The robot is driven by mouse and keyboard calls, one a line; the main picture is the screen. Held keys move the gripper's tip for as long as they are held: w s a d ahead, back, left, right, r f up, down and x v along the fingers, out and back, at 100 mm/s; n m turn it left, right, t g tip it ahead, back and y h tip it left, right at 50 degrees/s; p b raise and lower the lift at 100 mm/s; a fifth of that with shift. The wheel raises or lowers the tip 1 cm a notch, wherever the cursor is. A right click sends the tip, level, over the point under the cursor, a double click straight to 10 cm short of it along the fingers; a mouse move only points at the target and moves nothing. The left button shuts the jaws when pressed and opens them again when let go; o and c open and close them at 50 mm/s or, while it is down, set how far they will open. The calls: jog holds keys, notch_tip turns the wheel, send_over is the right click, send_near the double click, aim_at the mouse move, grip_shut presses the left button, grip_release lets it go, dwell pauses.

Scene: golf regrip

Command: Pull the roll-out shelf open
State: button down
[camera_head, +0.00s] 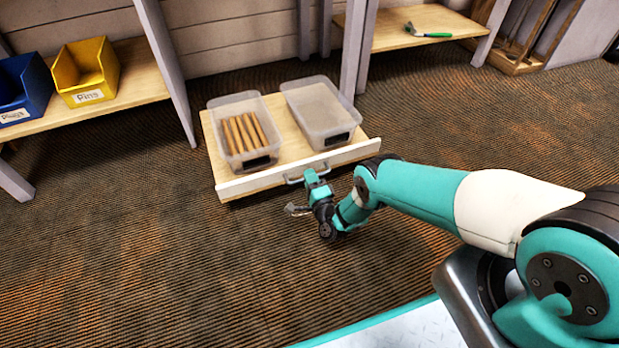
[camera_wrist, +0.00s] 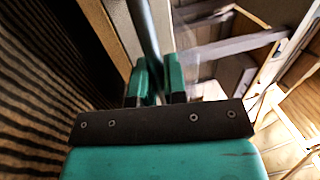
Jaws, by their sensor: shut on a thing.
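The roll-out shelf (camera_head: 345,155) is a light wooden drawer with a pale front, standing out over the carpet from between grey posts. It carries two clear bins. A grey bar handle (camera_head: 293,181) is on its front panel. My gripper (camera_head: 314,177) is at the handle, in front of the shelf. In the wrist view, the green fingers (camera_wrist: 160,76) are shut on the grey handle bar (camera_wrist: 144,30). My gripper partly hides the handle in the head view.
The left clear bin (camera_head: 220,108) holds several brown rods; the right clear bin (camera_head: 318,105) looks empty. A blue bin (camera_head: 28,85) and yellow bin (camera_head: 85,92) stand on a shelf at left. A green-handled hammer (camera_head: 428,34) lies on the back-right shelf. Carpet before the drawer is clear.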

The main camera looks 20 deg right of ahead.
jog(key=shift+d, duration=0.25)
jog(key=c, duration=1.4)
grip_release()
jog(key=shift+f, duration=0.1)
jog(key=shift+o, duration=1)
jog(key=shift+a, duration=0.2)
jog(key=p+v, duration=0.8)
jog(key=v, duration=0.9)
jog(key=shift+s+a+p, duration=0.1)
jog(key=shift+s+p, duration=0.15)
jog(key=shift+p, duration=0.1)
jog(key=shift+a, duration=0.1)
